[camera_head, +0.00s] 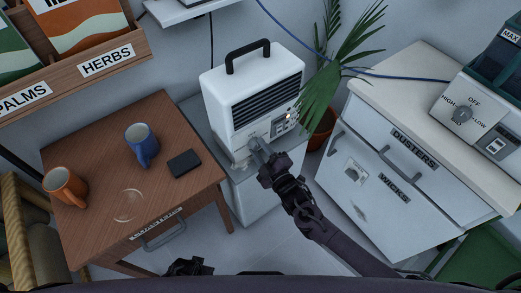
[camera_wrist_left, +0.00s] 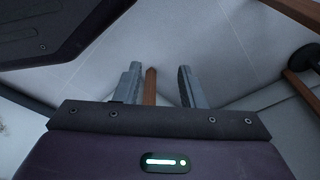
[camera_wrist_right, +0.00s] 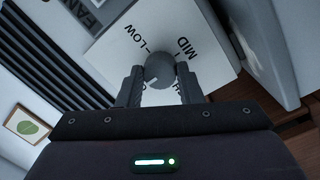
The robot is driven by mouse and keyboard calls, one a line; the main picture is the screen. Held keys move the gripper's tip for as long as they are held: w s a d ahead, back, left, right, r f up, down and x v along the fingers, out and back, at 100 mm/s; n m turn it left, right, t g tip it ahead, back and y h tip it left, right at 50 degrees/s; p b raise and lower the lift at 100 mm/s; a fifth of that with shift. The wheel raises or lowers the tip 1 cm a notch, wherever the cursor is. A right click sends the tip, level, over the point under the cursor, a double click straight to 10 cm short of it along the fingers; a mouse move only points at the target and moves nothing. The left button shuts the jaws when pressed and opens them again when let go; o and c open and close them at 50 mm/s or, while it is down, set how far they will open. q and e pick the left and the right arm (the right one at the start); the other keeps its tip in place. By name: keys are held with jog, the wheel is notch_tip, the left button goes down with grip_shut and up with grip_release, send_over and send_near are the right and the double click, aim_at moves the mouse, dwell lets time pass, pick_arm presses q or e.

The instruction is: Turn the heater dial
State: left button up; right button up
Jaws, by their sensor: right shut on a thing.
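The white heater (camera_head: 250,85) with a black handle and dark slats stands on a grey cabinet in the middle of the head view. Its grey round dial (camera_wrist_right: 160,68) sits on a white plate marked LOW and MID in the right wrist view; a third label is partly hidden. My right gripper (camera_head: 262,152) is at the heater's lower front. In the right wrist view its fingers (camera_wrist_right: 160,88) are shut on the dial, one on each side. My left gripper (camera_head: 188,267) is low in the head view. Its fingers (camera_wrist_left: 159,85) are apart and empty.
A wooden desk (camera_head: 90,150) at left holds a blue mug (camera_head: 141,143), an orange mug (camera_head: 63,185) and a black box (camera_head: 185,163). A potted palm (camera_head: 325,90) leans beside the heater. Another dial unit (camera_head: 465,115) stands on the white cabinet (camera_head: 410,90) at right.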

pick_arm(q)
jog(key=shift+d, duration=0.1)
pick_arm(e)
jog(key=o, duration=1)
jog(key=shift+s, duration=0.1)
jog(key=shift+s+d+f, duration=0.1)
jog(key=shift+s+d, duration=0.1)
jog(key=shift+s, duration=0.05)
pick_arm(q)
jog(key=shift+s+a+f+p, duration=0.35)
jog(key=shift+s+a+p, duration=0.05)
jog(key=shift+s, duration=0.05)
pick_arm(e)
jog(key=v, duration=0.7)
pick_arm(q)
jog(key=shift+d, duration=0.3)
